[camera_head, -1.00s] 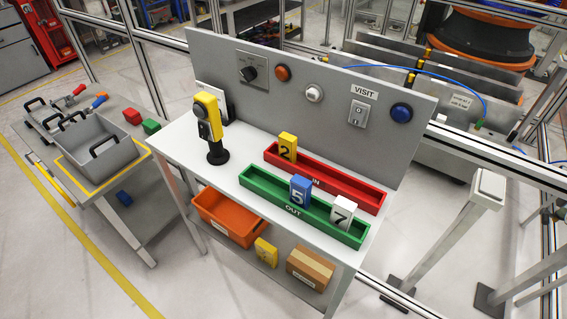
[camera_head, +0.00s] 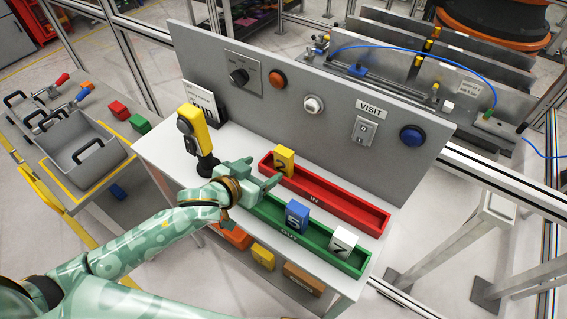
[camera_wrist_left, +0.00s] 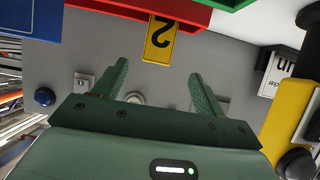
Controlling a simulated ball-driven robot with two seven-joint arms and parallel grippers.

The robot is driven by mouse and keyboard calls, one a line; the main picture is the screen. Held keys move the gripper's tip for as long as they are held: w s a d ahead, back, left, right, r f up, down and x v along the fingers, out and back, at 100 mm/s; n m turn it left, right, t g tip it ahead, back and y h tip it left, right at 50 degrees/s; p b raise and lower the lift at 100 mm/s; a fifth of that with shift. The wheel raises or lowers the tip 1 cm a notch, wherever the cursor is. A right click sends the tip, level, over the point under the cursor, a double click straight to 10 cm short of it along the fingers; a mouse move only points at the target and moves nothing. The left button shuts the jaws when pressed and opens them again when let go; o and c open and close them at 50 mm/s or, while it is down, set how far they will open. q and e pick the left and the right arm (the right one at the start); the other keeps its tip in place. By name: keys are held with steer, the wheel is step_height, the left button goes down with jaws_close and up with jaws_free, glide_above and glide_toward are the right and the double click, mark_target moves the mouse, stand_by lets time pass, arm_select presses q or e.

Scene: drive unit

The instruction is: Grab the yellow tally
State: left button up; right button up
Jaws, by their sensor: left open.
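The yellow tally (camera_head: 283,161), marked 2, stands in the left end of the red IN tray (camera_head: 335,195). It also shows upside down at the top of the left wrist view (camera_wrist_left: 160,40), beyond the two fingers and between their lines. My left gripper (camera_head: 262,174) is over the table, just left of the yellow tally and near the left ends of the trays. Its fingers are spread, with nothing between them, and they also show in the left wrist view (camera_wrist_left: 158,68). My right gripper is not in view.
The green OUT tray (camera_head: 320,244) in front holds a blue tally (camera_head: 297,216) marked 5 and a white tally (camera_head: 343,241) marked 7. A yellow device on a black stand (camera_head: 195,130) rises left of my gripper. A grey panel (camera_head: 330,145) with buttons stands behind the trays.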

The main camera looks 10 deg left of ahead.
mark_target(281, 159)
arm_select(q)
steer(key=b+x, duration=0.1)
steer(key=x, duration=0.4)
steer(key=shift+w+f, duration=0.15)
steer(key=b+x, duration=0.1)
steer(key=x, duration=0.5)
steer(key=shift+d, duration=0.2)
steer(key=shift+r, duration=0.25)
steer(key=shift+c, duration=0.9)
steer(key=c, duration=0.9)
